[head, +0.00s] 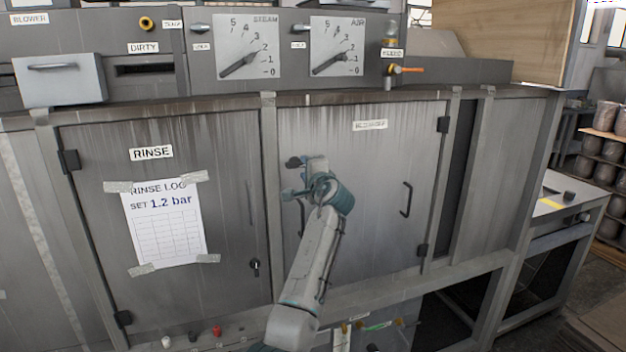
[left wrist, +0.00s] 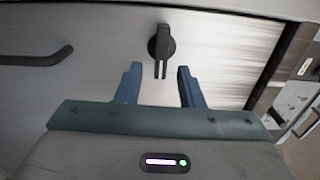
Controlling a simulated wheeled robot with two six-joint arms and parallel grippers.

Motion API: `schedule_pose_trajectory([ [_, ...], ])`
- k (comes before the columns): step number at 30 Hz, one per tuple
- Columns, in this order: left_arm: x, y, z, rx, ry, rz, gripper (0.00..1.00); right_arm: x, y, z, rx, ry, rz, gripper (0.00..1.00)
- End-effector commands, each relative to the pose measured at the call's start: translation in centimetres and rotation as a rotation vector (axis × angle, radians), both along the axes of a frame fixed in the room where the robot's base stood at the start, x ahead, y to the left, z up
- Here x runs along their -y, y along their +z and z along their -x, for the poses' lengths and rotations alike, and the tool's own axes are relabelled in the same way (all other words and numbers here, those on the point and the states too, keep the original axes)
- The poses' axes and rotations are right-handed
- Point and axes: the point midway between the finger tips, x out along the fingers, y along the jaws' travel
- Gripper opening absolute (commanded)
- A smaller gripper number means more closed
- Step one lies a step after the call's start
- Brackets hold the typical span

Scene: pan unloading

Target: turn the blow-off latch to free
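The blow-off door (head: 370,165) is closed and carries a label at its top. The black blow-off latch (left wrist: 160,45) shows in the left wrist view, with a round body and a narrow end pointing down in that picture. My left gripper (head: 292,180) is in front of the door's left part. In the left wrist view the gripper (left wrist: 159,70) is open and empty, its blue fingers apart below the latch. I see no contact with the latch. My right gripper is out of view.
A black door handle (head: 406,200) sticks out on the right of the blow-off door. The rinse door (head: 95,235) at left has its own small latch (head: 255,267) and a taped sheet (head: 165,222). A ledge with knobs runs below the doors.

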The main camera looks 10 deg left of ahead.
Motion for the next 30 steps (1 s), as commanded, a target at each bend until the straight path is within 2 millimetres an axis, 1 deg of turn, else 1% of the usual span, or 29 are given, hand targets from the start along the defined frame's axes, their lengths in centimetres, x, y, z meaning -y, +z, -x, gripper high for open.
schedule_pose_trajectory([
  [1, 0.6, -0.4, 0.7, 0.003, -0.002, 0.006, 0.35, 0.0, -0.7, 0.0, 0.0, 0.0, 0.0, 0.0],
  [3, 1.4, -0.6, 1.8, 0.002, -0.003, 0.006, 0.35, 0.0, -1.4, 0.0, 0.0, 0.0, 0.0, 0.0],
  [9, 3.6, -0.5, 5.1, 0.001, -0.002, 0.005, 0.35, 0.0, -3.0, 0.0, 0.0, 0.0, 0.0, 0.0],
  [12, 4.4, -0.4, 6.3, 0.0, -0.002, 0.002, 0.35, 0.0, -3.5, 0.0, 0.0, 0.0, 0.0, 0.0],
  [15, 4.9, -0.3, 7.1, 0.0, -0.001, 0.001, 0.35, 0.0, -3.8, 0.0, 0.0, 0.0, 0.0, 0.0],
  [19, 5.1, -0.1, 7.6, 0.0, 0.0, 0.001, 0.35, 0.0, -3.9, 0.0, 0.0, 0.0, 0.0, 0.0],
  [27, 5.1, -0.1, 7.6, -0.002, 0.0, 0.001, 0.35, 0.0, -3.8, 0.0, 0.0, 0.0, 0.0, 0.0],
  [29, 5.1, -0.8, 7.4, -0.007, -0.004, 0.004, 0.35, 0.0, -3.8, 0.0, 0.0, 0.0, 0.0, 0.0],
  [30, 5.2, -1.7, 7.2, -0.016, -0.011, 0.009, 0.35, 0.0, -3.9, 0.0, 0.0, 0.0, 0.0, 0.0],
])
